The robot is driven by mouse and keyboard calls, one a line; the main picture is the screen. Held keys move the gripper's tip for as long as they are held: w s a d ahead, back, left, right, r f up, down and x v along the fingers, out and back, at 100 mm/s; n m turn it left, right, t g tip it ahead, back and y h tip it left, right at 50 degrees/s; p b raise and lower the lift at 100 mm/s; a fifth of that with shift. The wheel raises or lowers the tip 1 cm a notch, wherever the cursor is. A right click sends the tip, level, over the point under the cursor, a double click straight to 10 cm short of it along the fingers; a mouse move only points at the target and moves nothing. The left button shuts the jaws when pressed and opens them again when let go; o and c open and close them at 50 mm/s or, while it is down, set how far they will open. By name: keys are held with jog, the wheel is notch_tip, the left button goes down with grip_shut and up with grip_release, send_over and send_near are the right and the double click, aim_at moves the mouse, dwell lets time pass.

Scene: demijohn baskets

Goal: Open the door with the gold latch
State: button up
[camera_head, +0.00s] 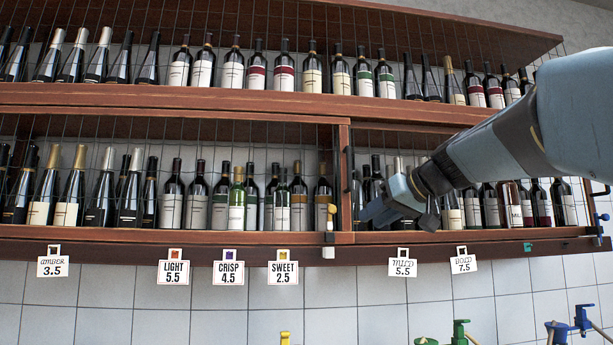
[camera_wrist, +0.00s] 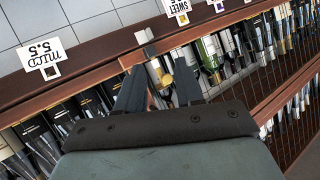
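A small gold latch (camera_head: 332,210) sits at the right edge of the left wire-mesh door (camera_head: 150,150) of the lower shelf, beside the wooden post. The door looks shut, with wine bottles behind it. A black and white piece (camera_head: 328,250) hangs on the rail below the latch; its white part (camera_wrist: 144,37) also shows in the wrist view. My gripper (camera_head: 370,211) is right of the latch, in front of the right door, apart from the latch. In the wrist view my gripper (camera_wrist: 160,84) has its fingers spread and empty.
A blue latch (camera_head: 602,217) is at the far right door edge. Black hinges (camera_head: 350,163) sit right of the post. Price tags, such as the "sweet" tag (camera_head: 283,272), hang below the shelf. Coloured tops (camera_head: 560,330) show at the bottom right.

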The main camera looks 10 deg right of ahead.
jog(key=w+d+r+n+t+y, duration=0.2)
jog(key=d+r, duration=0.1)
jog(key=r, duration=0.5)
jog(key=w+d+r+n+t+y, duration=0.1)
jog(key=w+d+r+t, duration=0.15)
jog(key=r, duration=0.55)
send_over(350, 186)
jog(key=shift+w+r+n+g, duration=0.1)
jog(key=shift+w+n+g, duration=0.25)
jog(key=shift+w, duration=0.1)
jog(key=shift+c, duration=0.2)
grip_shut()
